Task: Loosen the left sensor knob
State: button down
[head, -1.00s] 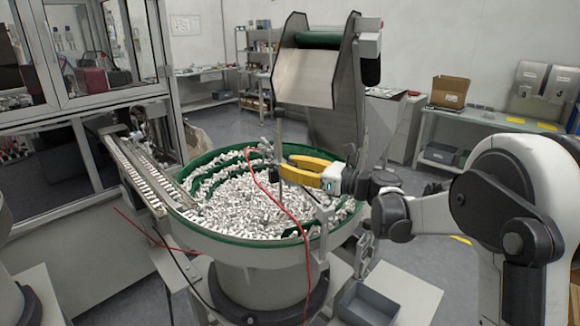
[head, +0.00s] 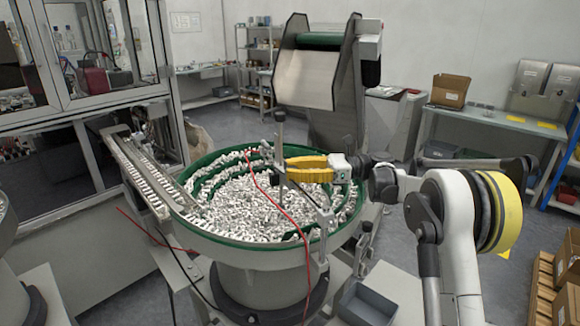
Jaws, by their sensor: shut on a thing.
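My gripper (head: 289,169) has yellow fingers and reaches in from the right over the bowl feeder (head: 205,232). The fingers are shut on the left sensor knob at this post. The knob itself is small and mostly hidden by the fingertips, so its turn cannot be made out. The bowl has a green inner edge and is full of small white caps (head: 240,205).
A metal chute track (head: 145,175) leaves the bowl at the left. A red cable (head: 285,212) hangs over the bowl's front. A hopper conveyor (head: 305,78) stands behind. A grey bin (head: 367,304) sits at front right. A glazed cabinet stands at left.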

aim_at(291, 168)
jog(key=shift+n+g+p, duration=0.55)
jog(key=shift+n+g, duration=0.65)
jog(key=shift+g, duration=0.7)
jog(key=shift+d+g+h, duration=0.1)
jog(key=shift+g+h, duration=0.2)
jog(key=c, duration=1)
grip_release()
jog(key=shift+r, duration=0.1)
notch_tip(291, 168, up, 10)
jog(key=shift+f, duration=0.1)
